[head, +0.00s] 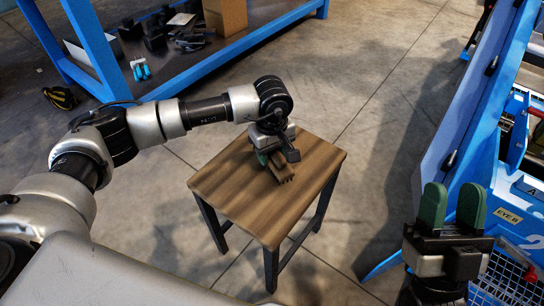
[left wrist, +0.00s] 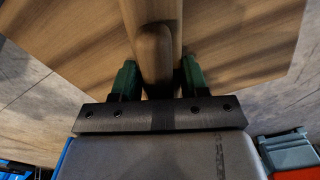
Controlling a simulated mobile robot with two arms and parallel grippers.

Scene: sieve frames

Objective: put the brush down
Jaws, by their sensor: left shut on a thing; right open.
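The brush (head: 281,167) is brown and wooden, low at the wooden table top (head: 230,190). My left gripper (head: 271,160) is shut on it, with one green finger showing in the head view. In the left wrist view the brush's rounded handle (left wrist: 155,55) lies between the two green fingers (left wrist: 157,80), with the table top (left wrist: 235,35) behind it. I cannot tell whether the brush touches the table; its far part is out of that view. My right gripper (head: 452,205) is open and empty, at the right, away from the table.
A blue workbench (head: 225,62) with a cardboard box (head: 226,15) and dark items stands at the back left. A blue rack (head: 475,110) and a wire basket (head: 505,280) stand at the right. The table top around the brush is clear.

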